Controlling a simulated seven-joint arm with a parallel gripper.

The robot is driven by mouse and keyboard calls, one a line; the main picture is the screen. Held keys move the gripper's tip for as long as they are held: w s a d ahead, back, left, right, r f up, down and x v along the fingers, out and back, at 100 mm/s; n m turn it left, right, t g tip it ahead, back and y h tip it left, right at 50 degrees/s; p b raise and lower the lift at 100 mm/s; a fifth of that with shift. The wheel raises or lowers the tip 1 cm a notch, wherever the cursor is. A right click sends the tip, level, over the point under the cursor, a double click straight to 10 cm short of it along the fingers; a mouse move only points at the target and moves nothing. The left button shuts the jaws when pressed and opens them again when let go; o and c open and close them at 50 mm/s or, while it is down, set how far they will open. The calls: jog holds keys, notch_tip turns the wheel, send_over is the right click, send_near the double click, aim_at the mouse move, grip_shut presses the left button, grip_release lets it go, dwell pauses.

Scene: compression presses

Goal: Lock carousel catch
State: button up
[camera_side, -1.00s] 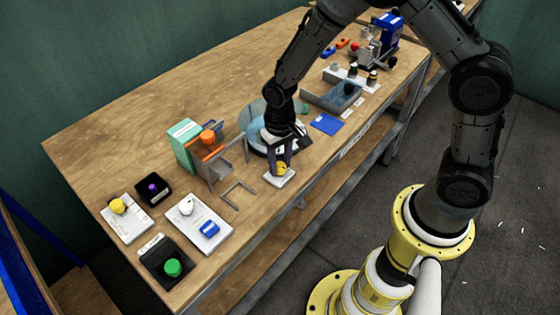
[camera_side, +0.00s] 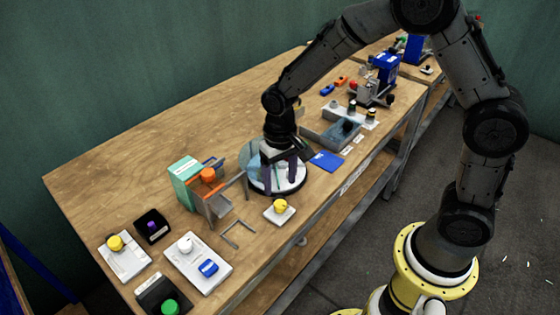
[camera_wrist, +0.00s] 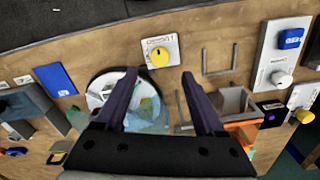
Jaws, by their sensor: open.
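The carousel (camera_side: 262,186) is a round turntable with a dark rim and pale blue clear parts; my arm hides some of it. It also shows in the wrist view (camera_wrist: 97,90), partly behind my left finger. A yellow knob (camera_side: 280,205) sits on a small white plate (camera_side: 270,216) in front of the carousel, near the table edge. The knob shows uncovered in the wrist view (camera_wrist: 160,58); its plate has a label too small to read. My gripper (camera_side: 280,180) is open, its fingers pointing down over the carousel, apart from the knob.
A teal box (camera_side: 186,184) and a grey stand with an orange knob (camera_side: 208,174) are left of the carousel. A grey U-shaped bracket (camera_side: 238,235) lies left of the plate. A blue card (camera_side: 327,161) and grey bin (camera_side: 330,131) are on the right.

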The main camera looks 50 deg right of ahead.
notch_tip(320, 180, up, 7)
jog(key=shift+f, duration=0.2)
jog(key=shift+d, duration=0.1)
jog(key=s+d+r+t, duration=0.2)
jog(key=s+r, duration=0.2)
jog(key=r, duration=0.3)
jog(key=s+d+r+t, duration=0.2)
jog(key=s+d+r, duration=0.15)
jog(key=r, duration=0.35)
jog(key=s+f+n+t, duration=0.1)
jog(key=s+f+n, duration=0.1)
jog(key=s, duration=1.1)
jog(key=shift+d+f+n+t, duration=0.2)
jog(key=shift+d+n+t, duration=0.1)
jog(key=shift+n, duration=0.3)
